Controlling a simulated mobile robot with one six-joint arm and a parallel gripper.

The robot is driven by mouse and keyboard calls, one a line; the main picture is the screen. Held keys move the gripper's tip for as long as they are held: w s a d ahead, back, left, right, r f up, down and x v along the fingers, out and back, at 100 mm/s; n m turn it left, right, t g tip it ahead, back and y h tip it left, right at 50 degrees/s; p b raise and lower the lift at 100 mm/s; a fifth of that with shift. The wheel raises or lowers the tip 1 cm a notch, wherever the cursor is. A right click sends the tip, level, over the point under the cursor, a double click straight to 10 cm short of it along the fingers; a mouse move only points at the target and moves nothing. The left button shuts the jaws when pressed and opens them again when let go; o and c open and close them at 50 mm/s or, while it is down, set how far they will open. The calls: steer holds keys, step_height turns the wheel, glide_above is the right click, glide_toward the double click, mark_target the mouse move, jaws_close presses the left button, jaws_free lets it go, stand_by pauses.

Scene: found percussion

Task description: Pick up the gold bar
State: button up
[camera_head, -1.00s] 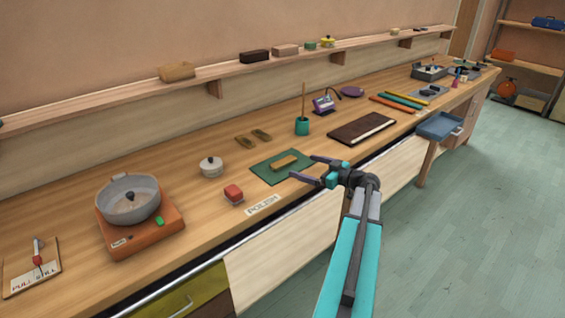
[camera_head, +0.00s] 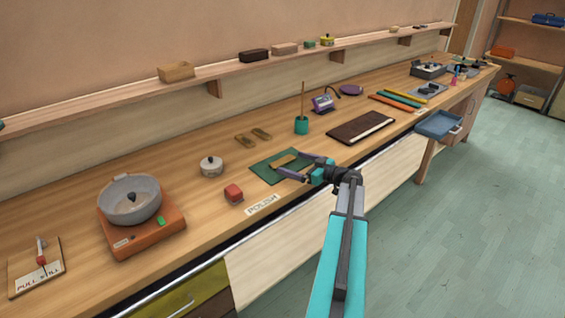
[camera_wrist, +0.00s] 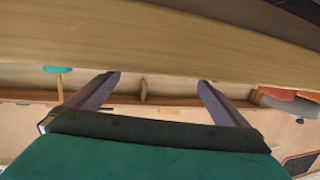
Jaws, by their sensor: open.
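The gold bar (camera_head: 281,161) lies flat on the green mat (camera_head: 266,176) in the middle of the workbench. My gripper (camera_head: 289,162) is open. In the head view its two fingers overlap the right part of the mat, around the bar's right end. I cannot tell the exact height of the fingers above the mat. The wrist view shows the two spread fingers (camera_wrist: 158,82) with nothing between them, and I do not make out the bar there.
A dark brown board (camera_head: 361,128) lies to the right. The POLISH label (camera_head: 262,204) lies in front.

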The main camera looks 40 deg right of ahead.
mark_target(287, 162)
steer(key=shift+f+p+x, duration=0.2)
steer(key=shift+p+x, duration=0.8)
steer(key=shift+x, duration=1.15)
steer(key=shift+r, duration=0.1)
steer(key=c, duration=1.3)
steer(key=shift+o, duration=0.2)
steer(key=shift+s+r, duration=0.1)
steer(key=shift+r+b, duration=0.95)
steer(key=shift+r, duration=0.4)
steer(key=s+d+b, duration=0.1)
steer(key=s+d, duration=0.1)
steer(key=s, duration=0.2)
steer(key=s+d+r+b, duration=0.1)
steer(key=s+d+b, duration=0.1)
steer(key=s, duration=0.2)
steer(key=s+d+b, duration=0.1)
steer(key=s+d, duration=0.2)
steer(key=s, duration=0.1)
steer(key=shift+s+r+b, duration=0.4)
steer(key=shift+s+d+r, duration=0.15)
steer(key=shift+s+d, duration=0.1)
steer(key=shift+s, duration=0.4)
